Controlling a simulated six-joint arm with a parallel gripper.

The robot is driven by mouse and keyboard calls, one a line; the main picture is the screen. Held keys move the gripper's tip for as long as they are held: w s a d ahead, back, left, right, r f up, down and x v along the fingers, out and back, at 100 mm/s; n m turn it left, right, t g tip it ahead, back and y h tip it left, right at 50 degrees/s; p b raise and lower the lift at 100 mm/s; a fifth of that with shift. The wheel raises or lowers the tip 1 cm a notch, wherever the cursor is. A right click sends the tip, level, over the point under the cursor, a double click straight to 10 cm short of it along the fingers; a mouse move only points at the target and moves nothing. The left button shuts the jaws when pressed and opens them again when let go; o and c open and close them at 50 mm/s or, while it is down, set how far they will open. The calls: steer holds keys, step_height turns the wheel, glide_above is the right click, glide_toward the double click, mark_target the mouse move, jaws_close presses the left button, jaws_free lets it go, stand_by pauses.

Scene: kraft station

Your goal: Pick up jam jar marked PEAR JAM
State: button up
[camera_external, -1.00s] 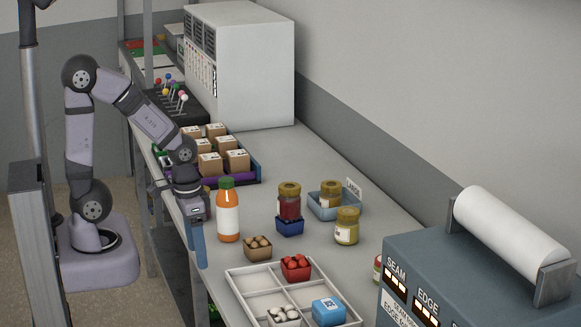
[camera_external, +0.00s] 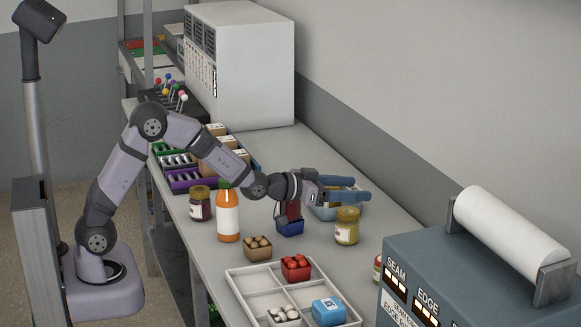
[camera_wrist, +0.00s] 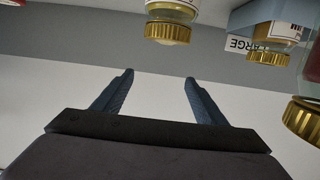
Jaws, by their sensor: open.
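Several jam jars with gold lids stand on the bench, their labels too small to read, so I cannot tell which is PEAR JAM. A dark red jar (camera_external: 200,206) stands left of the orange bottle.
The orange bottle (camera_external: 228,212) stands upright near the red jar. A white divided tray (camera_external: 250,285) holds small boxes at the front. A blue-grey machine with a white roll (camera_external: 510,235) is at the right; a crate of boxes (camera_external: 215,165) lies behind.

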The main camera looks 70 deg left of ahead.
mark_target(351, 211)
steer(key=shift+w+r, duration=0.2)
steer(key=shift+w, duration=0.05)
steer(key=shift+f+p, duration=0.3)
steer(key=shift+f, duration=1.45)
step_height(351, 211, down, 4)
steer(key=shift+p, duration=0.3)
steer(key=shift+w+r, duration=0.1)
steer(key=shift+w, duration=1.35)
steer(key=c, duration=1.3)
steer(key=shift+r+b, duration=0.45)
steer(key=shift+r, duration=4.7)
steer(key=shift+c, duration=0.6)
